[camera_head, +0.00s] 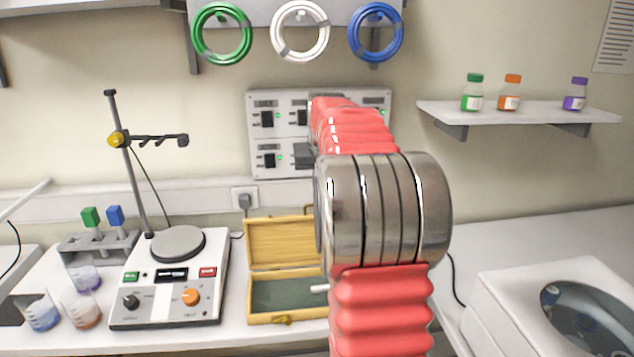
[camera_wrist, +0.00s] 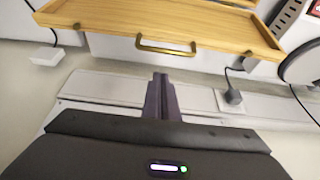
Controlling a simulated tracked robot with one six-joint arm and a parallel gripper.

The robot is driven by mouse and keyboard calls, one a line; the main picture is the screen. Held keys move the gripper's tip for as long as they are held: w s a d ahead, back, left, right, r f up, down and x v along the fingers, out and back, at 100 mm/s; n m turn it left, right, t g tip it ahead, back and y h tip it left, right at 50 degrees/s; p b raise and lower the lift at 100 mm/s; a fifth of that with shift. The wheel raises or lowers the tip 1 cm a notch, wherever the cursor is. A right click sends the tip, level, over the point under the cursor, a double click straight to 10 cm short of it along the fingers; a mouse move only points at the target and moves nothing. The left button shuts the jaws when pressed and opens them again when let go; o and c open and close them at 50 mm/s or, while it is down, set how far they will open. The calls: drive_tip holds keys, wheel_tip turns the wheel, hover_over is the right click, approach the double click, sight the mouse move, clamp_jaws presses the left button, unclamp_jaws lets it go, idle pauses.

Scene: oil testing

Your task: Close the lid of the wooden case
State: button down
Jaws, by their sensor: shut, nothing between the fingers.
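The wooden case (camera_head: 262,318) stands on the bench with its lid (camera_head: 278,243) open and upright at the back. The dark inside of its base shows, and my arm hides its right part. In the wrist view the wooden lid (camera_wrist: 200,22) spans the top, with a brass handle (camera_wrist: 166,47) and small brass fittings along its edge. My gripper (camera_wrist: 160,76) is shut and empty. Its fingertips appear just below the handle in that picture, with a visible gap; the depth between them is unclear. My arm largely hides the gripper in the head view.
A hotplate stirrer (camera_head: 170,280) with a stand is close left of the case. Beakers (camera_head: 82,310) and a rack (camera_head: 95,245) stand farther left. A white bath (camera_head: 560,310) is at right. A wall panel (camera_head: 262,100) and a socket (camera_head: 244,198) are behind.

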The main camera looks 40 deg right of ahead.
drive_tip(key=shift+s+a+f, duration=0.1)
drive_tip(key=shift+s+a, duration=0.3)
drive_tip(key=shift+s, duration=0.25)
drive_tip(key=shift+s+a+f, duration=0.1)
drive_tip(key=shift+s+a, duration=0.3)
drive_tip(key=shift+s, duration=0.2)
drive_tip(key=shift+a, duration=0.15)
drive_tip(key=shift+a, duration=0.1)
